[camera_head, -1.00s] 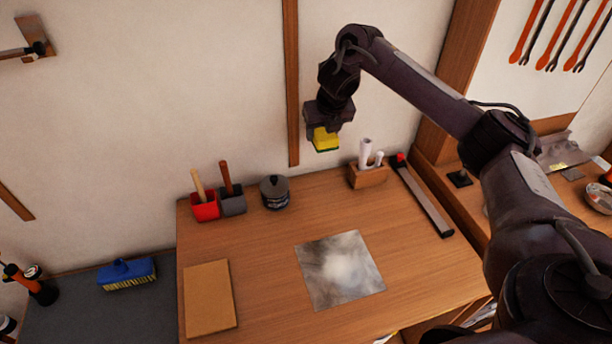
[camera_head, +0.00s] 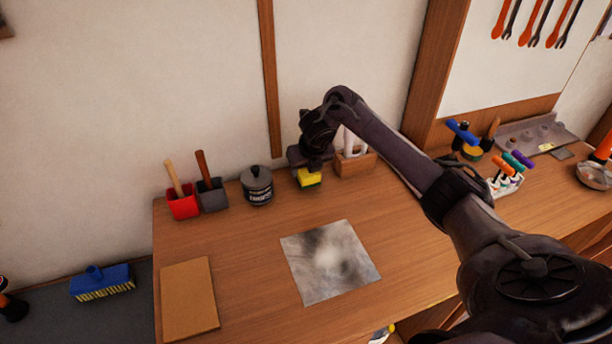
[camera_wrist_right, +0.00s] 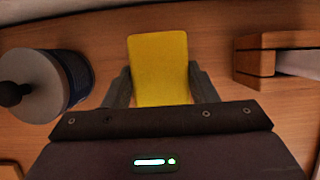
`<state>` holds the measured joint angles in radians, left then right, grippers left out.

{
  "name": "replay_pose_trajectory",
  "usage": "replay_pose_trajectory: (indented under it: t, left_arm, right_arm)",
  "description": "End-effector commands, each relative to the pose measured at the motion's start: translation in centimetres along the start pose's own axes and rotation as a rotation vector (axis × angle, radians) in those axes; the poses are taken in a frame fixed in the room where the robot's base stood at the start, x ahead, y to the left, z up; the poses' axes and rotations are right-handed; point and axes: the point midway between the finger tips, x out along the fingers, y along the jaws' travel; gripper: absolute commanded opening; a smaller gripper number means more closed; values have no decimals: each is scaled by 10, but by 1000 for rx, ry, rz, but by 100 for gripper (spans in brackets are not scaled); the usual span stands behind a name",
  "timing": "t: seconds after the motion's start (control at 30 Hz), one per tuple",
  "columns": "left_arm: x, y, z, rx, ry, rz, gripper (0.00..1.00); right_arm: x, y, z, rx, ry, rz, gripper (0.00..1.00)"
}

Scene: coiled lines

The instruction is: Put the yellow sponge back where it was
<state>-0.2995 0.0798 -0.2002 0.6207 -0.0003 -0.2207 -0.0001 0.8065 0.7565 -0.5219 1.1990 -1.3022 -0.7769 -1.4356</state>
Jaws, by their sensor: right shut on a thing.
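The yellow sponge (camera_head: 309,179) is between the fingers of my right gripper (camera_head: 309,170), near the back of the wooden table. In the right wrist view the sponge (camera_wrist_right: 159,68) sits between both fingers, which press on its sides. My right gripper (camera_wrist_right: 162,90) points down with the sponge under it. I cannot tell whether the sponge touches the tabletop. The sponge is between the dark lidded pot and the wooden block holder. My left gripper is in no view.
The dark pot (camera_head: 257,186) is left of the sponge, and it shows in the wrist view (camera_wrist_right: 75,80). The wooden block (camera_head: 354,165) with white rolls is close on the right. A grey patterned sheet (camera_head: 330,262) lies in front. A red cup (camera_head: 183,205) and a brown board (camera_head: 188,300) are further left.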

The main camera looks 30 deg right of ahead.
Motion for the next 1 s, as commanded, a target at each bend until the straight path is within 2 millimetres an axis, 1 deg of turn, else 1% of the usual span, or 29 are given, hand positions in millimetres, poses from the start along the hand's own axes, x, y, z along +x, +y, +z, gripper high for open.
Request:
replay_pose_trajectory:
  t: [0.03, 0.17, 0.5, 0.53, 0.67, 1.0]
  left_arm:
    - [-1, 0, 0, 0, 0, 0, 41]
    - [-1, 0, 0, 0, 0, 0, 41]
    - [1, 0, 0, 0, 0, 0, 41]
    - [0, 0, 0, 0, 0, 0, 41]
    - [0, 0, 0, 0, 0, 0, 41]
    - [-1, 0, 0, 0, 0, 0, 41]
  right_arm:
    - [9, 0, -5, 0, 5, 0, 31]
    - [22, 1, -10, 0, 2, 1, 31]
    - [25, 1, -10, 0, 0, 1, 31]
    - [24, 0, -10, 0, 0, 1, 56]
    - [24, 0, -10, 0, 0, 1, 73]
    - [21, 0, -9, -1, -1, 1, 74]
